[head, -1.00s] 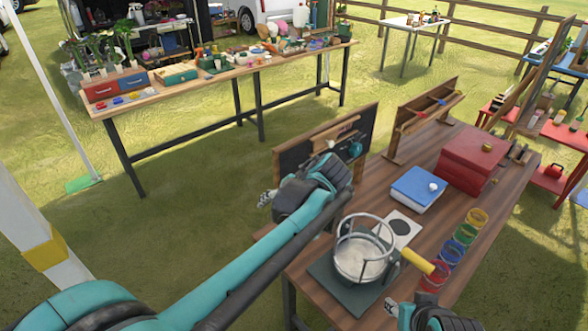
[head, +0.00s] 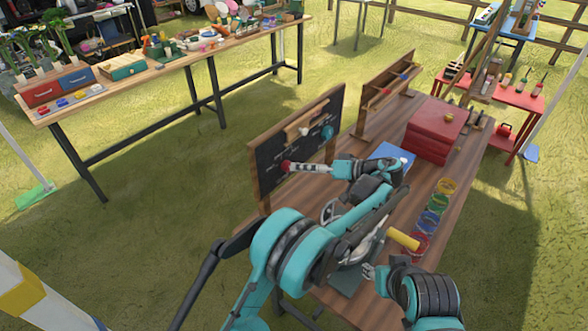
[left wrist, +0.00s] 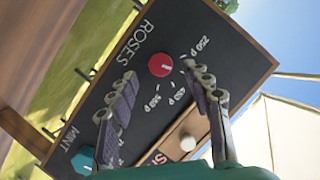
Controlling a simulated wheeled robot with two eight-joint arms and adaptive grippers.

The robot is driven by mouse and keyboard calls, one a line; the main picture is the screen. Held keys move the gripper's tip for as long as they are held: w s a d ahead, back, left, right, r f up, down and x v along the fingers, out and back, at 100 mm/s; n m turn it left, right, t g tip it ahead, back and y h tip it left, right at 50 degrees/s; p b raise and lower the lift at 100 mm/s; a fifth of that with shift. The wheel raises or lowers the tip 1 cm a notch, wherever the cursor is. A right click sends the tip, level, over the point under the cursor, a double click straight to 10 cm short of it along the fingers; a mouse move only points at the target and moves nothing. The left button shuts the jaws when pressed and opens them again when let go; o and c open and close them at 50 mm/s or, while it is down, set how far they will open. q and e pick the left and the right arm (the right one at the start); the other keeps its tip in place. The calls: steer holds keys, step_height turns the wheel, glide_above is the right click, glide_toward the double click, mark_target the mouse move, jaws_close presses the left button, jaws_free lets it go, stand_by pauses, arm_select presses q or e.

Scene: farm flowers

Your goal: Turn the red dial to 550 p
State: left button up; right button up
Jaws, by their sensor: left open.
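The red dial (left wrist: 160,65) sits on a dark chalkboard under the word ROSES, with price marks of 250 p, 450 p and one that looks like 550 p beside it. A short white mark shows on the dial; I cannot tell exactly which price it points to. In the head view the red dial (head: 285,165) is at my left fingertips. My left gripper (head: 293,166) is open, with its fingers (left wrist: 160,78) on either side of the dial in the left wrist view; contact is unclear. My right gripper (head: 370,271) is low over the table's front; its jaw state is unclear.
The chalkboard (head: 268,180) stands at the table's left edge. It also carries a teal dial (left wrist: 84,160) and a pale knob (left wrist: 187,143). A blue book (head: 392,152), red boxes (head: 436,132) and a yellow handle (head: 403,239) lie to the right.

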mark_target(287, 166)
arm_select(q)
steer(key=shift+b+x, duration=0.3)
steer(key=shift+x, duration=1.35)
jaws_close()
steer(key=shift+m, duration=0.3)
steer(key=shift+w+f+m+g+y+b, duration=0.1)
steer(key=shift+m+g+y, duration=0.1)
steer(key=shift+m+y, duration=0.45)
steer(key=shift+s+f+m+g+y+b, duration=0.1)
steer(key=shift+m+g+y, duration=0.15)
steer(key=shift+m, duration=0.7)
steer(key=shift+w+m+g+y+b, duration=0.15)
steer(key=shift+m+y, duration=0.35)
steer(key=shift+m, duration=0.3)
